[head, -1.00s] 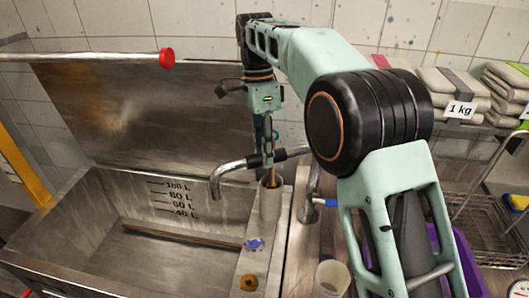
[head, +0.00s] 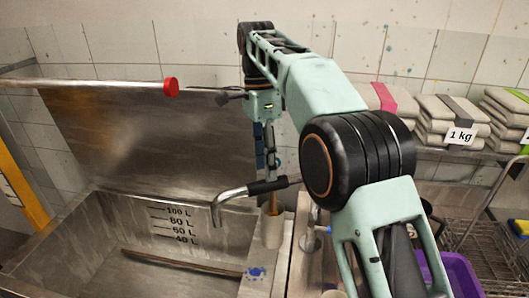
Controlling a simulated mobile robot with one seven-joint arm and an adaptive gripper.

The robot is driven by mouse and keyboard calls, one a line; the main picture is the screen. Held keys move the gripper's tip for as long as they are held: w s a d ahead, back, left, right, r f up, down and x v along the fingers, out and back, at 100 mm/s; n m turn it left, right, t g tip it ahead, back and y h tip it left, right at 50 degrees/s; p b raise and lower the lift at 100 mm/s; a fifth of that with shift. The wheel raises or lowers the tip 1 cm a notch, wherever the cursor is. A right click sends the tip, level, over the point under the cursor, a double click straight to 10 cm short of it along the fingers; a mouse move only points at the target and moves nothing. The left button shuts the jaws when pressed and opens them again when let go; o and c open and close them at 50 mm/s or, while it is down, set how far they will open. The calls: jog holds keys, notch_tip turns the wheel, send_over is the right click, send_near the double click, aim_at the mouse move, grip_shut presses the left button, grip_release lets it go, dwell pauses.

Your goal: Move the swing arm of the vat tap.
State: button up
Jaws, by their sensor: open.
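The vat tap's swing arm (head: 229,196) is a grey metal tube with a black sleeve (head: 268,186). Its spout bends down over the right end of the metal vat (head: 82,214). The tap's base is partly hidden behind my arm. My gripper (head: 268,165) hangs pointing down just above the black sleeve, with its fingers open. The fingers are small in view, and I cannot tell whether they touch the sleeve.
A pale holder (head: 267,231) with a wooden handle stands below my gripper. Folded packs (head: 440,118) lie on a shelf at right, above a purple bin (head: 460,274).

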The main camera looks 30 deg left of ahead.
jog(key=shift+w+a+r, duration=0.1)
jog(key=shift+r, duration=0.7)
jog(key=shift+w+a+r, duration=0.1)
jog(key=shift+r, duration=0.7)
